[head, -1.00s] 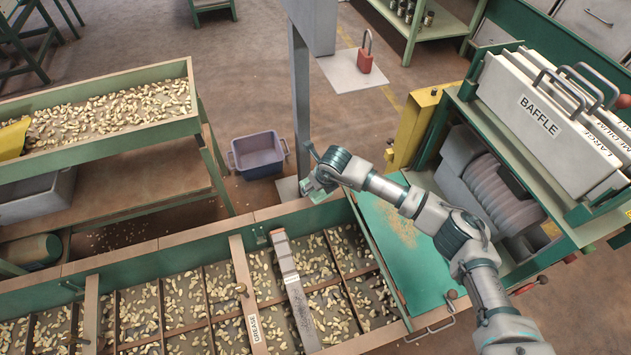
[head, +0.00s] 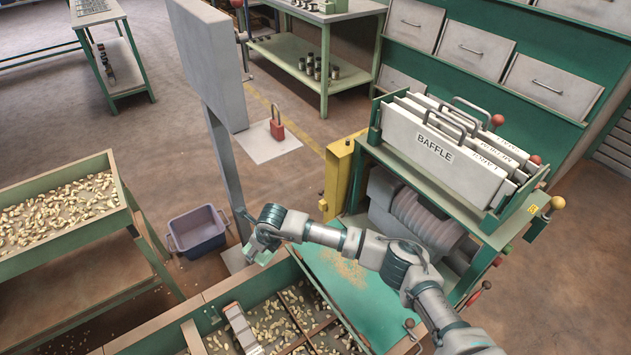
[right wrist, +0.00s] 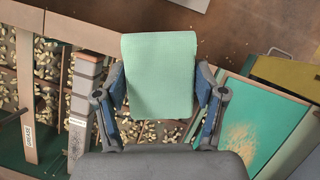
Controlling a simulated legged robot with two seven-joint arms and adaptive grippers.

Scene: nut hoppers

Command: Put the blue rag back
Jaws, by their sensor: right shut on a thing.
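My right gripper (head: 258,250) is above the back edge of the nut trough, beside the grey post. In the right wrist view my right gripper (right wrist: 160,102) is shut on a pale green, smooth rag-like piece (right wrist: 160,75). Its fingers grip the piece from both sides, and its far edge curls over. The piece looks mint green rather than clearly blue. In the head view only a little of this piece (head: 265,257) shows at the fingertips. I see no other rag. My left gripper is not in view.
A blue-grey bin (head: 198,232) stands on the floor left of the post (head: 222,150). The compartmented nut trough (head: 215,302) lies below my gripper, with a green plate (head: 350,290) to its right. A baffle rack (head: 455,175) and yellow post (head: 338,180) stand behind my arm.

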